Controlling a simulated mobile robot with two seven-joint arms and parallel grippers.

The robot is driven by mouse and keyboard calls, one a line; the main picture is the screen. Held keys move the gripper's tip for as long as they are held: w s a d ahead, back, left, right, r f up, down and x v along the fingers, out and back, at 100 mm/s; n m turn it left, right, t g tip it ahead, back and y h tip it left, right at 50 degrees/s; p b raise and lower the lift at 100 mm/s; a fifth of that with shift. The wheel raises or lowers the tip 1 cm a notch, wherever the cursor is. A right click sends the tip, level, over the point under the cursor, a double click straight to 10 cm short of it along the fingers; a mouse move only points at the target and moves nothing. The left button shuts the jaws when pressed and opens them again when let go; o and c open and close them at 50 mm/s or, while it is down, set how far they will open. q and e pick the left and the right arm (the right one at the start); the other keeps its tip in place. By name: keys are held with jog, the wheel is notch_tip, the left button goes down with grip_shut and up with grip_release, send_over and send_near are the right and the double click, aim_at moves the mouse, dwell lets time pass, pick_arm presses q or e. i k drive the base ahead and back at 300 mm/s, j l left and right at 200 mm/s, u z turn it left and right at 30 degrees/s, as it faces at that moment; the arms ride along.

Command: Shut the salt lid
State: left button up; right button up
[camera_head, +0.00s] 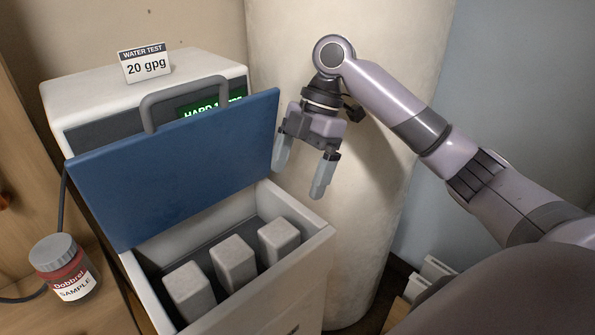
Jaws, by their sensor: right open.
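The blue salt lid (180,165) stands raised and tilted on the white salt bin (312,248), with a grey handle (184,93) at its top edge. The bin is open, and three white salt blocks (234,262) show inside. My right gripper (300,178) points downward with its two fingers apart and nothing between them. It is just right of the lid's right edge, above the bin's back right corner. I cannot tell whether it touches the lid. My left gripper is not in view.
A white softener unit with a partly hidden green display (212,109) stands behind the lid, with a "20 gpg" card (146,64) on top. A sample jar (64,268) stands on the wooden surface at left. A large pale cylinder (345,215) is close behind my right gripper.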

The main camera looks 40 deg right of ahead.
aim_at(139, 187)
jog(key=k+j, duration=0.8)
jog(key=k, duration=0.05)
